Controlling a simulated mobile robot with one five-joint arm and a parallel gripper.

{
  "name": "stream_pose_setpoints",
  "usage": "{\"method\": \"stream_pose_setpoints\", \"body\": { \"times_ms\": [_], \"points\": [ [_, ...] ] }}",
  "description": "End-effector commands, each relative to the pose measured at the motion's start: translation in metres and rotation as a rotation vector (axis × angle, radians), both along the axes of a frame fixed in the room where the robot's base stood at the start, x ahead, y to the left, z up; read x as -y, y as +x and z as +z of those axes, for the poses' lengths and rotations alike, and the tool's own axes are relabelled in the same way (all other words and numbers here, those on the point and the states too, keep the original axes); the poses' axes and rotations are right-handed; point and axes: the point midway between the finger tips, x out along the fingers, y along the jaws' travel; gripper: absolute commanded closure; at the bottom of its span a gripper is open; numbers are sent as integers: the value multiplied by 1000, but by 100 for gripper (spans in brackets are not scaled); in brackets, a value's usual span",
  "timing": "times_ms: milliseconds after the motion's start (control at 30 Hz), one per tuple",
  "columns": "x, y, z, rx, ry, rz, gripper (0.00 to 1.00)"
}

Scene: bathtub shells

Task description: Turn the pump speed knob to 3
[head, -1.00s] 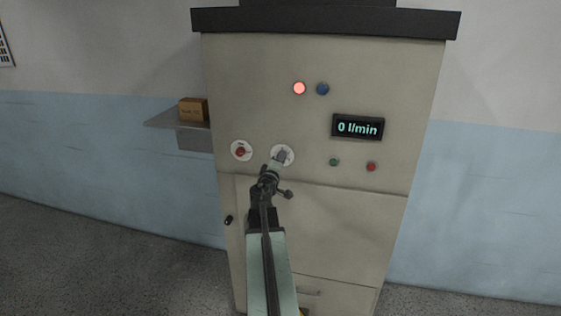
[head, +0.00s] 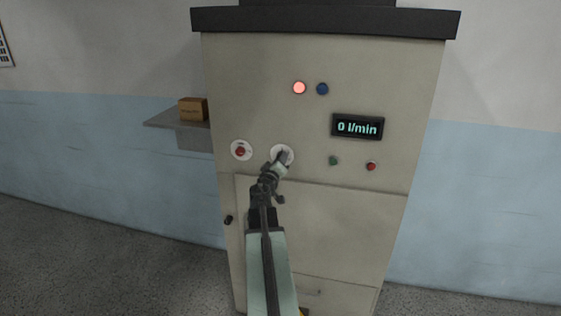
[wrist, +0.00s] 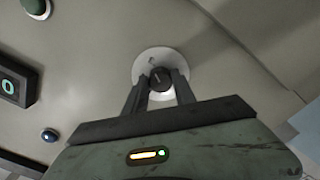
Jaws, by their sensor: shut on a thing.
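The pump speed knob is a dark round knob (wrist: 159,78) on a white round dial plate (wrist: 146,64) in the wrist view. In the head view the white dial plate (head: 287,150) is on the cabinet front, partly hidden behind my gripper (head: 281,158). My gripper also shows in the wrist view (wrist: 160,84), its two fingers shut on the knob, one on each side. The dial's marks are too small to read. The display (head: 357,126) on the cabinet reads 0 l/min.
Left of the dial is a red knob on a white plate (head: 241,151). A lit red lamp (head: 299,88) and a blue one (head: 322,89) are above. Green (head: 333,161) and red (head: 371,166) buttons are to the right. A shelf (head: 178,122) with a box (head: 193,109) is left.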

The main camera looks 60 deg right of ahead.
Motion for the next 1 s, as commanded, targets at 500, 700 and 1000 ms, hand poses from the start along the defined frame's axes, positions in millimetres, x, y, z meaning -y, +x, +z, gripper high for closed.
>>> {"method": "stream_pose_setpoints", "body": {
  "times_ms": [500, 700, 1000],
  "points": [
    [-1, 1, 0, 1, 1, 1, 46],
    [-2, 0, 0, 0, 0, 1, 46],
    [-45, -4, 0, 1, 0, 6, 46]
  ]
}}
